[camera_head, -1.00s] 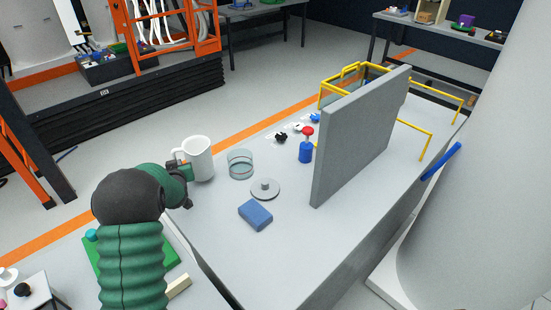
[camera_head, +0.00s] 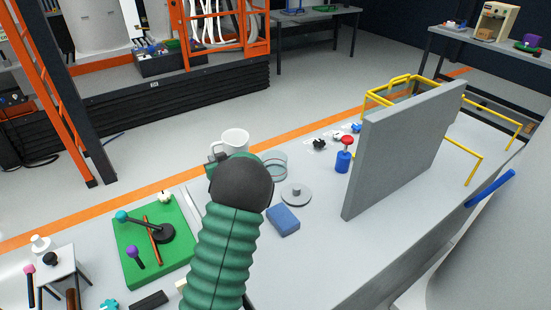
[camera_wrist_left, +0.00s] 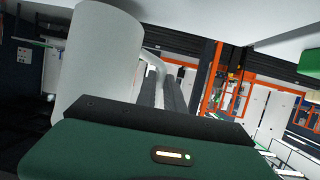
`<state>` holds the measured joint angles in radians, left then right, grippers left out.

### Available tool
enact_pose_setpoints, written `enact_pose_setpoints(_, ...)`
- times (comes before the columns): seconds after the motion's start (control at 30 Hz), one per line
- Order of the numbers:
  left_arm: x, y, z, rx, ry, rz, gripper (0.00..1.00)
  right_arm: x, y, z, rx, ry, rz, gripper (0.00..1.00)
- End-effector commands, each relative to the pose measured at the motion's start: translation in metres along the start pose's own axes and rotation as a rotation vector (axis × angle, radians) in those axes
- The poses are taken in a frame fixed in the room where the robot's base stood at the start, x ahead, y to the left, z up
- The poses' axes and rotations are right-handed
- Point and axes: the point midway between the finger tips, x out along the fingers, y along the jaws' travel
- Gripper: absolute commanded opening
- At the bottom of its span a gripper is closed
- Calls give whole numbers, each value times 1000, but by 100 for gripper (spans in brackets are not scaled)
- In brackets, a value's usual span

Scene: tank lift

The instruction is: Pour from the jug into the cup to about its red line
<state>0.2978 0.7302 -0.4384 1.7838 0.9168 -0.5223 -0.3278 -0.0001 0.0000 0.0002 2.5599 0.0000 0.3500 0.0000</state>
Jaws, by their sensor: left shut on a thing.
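The white jug (camera_head: 236,141) shows in the head view just beyond my left wrist. It looks about upright, and its lower part is hidden by my arm. My left gripper (camera_head: 217,159) is shut on the jug, with its fingers mostly hidden behind the dark wrist. The jug also fills the upper left of the left wrist view (camera_wrist_left: 98,55), with its handle to the right. The clear glass cup (camera_head: 275,164) stands on the grey table to the right of the jug, partly covered by my wrist. I cannot make out its red line or any liquid. My right gripper is not in view.
A grey round lid (camera_head: 296,194) and a blue block (camera_head: 283,220) lie near the cup. A green board (camera_head: 150,262) with tools is at the left.

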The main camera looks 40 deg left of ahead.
Motion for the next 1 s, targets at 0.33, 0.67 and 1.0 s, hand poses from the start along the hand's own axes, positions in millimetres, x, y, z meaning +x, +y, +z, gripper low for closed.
enact_pose_setpoints(0.33, -8, 6, -13, 125, 111, -48, 0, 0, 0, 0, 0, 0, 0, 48)
enact_pose_setpoints(0.67, -24, 19, -22, 288, 254, -111, 0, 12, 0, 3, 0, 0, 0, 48)
enact_pose_setpoints(1.0, -40, 35, -27, 448, 394, -172, 0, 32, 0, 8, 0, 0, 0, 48)
